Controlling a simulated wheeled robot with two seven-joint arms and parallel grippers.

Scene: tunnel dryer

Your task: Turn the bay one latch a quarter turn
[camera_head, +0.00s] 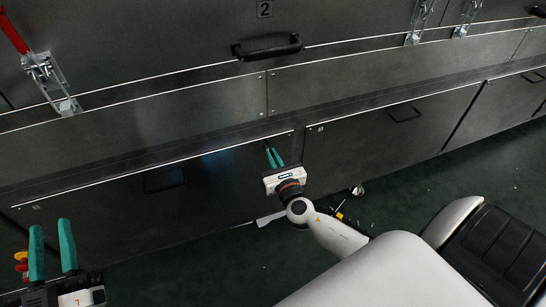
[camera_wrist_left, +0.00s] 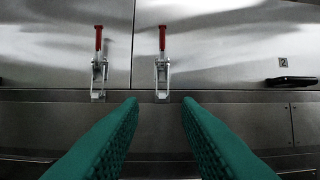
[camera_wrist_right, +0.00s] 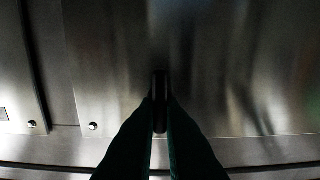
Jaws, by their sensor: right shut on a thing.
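My right gripper (camera_head: 269,148) reaches the top right corner of a lower dark panel (camera_head: 215,180). In the right wrist view its fingers (camera_wrist_right: 160,112) are shut on a small dark upright bar (camera_wrist_right: 160,85), which looks like the latch. The fingers hide much of it, and no bay label is readable beside it. My left gripper (camera_head: 52,248) is open and empty at the lower left, away from the latch. In the left wrist view its fingertips (camera_wrist_left: 160,103) are wide apart.
Two toggle clamps with red handles (camera_wrist_left: 98,60) (camera_wrist_left: 162,60) stand ahead of my left gripper. A door marked 2 has a black handle (camera_head: 267,48). Small loose items (camera_head: 340,214) lie on the dark green floor (camera_head: 420,190).

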